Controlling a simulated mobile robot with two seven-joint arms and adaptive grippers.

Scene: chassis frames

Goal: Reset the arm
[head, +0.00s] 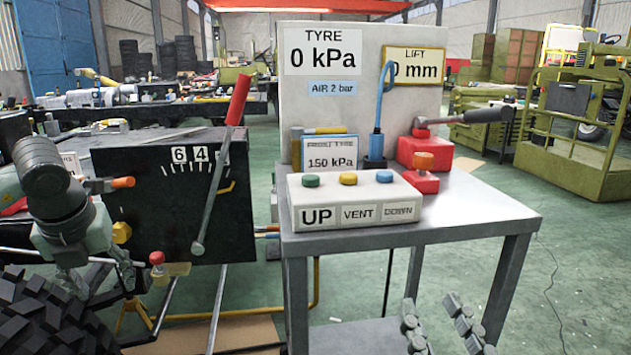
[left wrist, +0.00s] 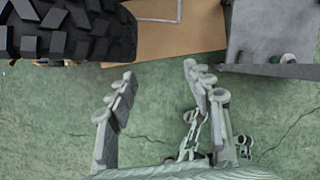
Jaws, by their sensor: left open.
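My left gripper (head: 98,280) hangs at the left of the head view, pointing down near the black tyre (head: 45,325). Its two fingers (left wrist: 158,85) stand apart in the left wrist view, with nothing between them but green floor below. The tyre also shows at upper left there (left wrist: 70,30). My right gripper (head: 432,308) shows only its fingers at the bottom edge of the head view, apart and empty, in front of the grey table (head: 470,205). The rest of it is hidden.
On the table stand a panel reading 0 kPa and 0 mm (head: 365,100), a button box (head: 350,200) and a red box with a black-handled lever (head: 425,155). A red-handled lever (head: 238,100) stands on a dark scale plate (head: 150,215). Cardboard (left wrist: 180,30) lies on the floor.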

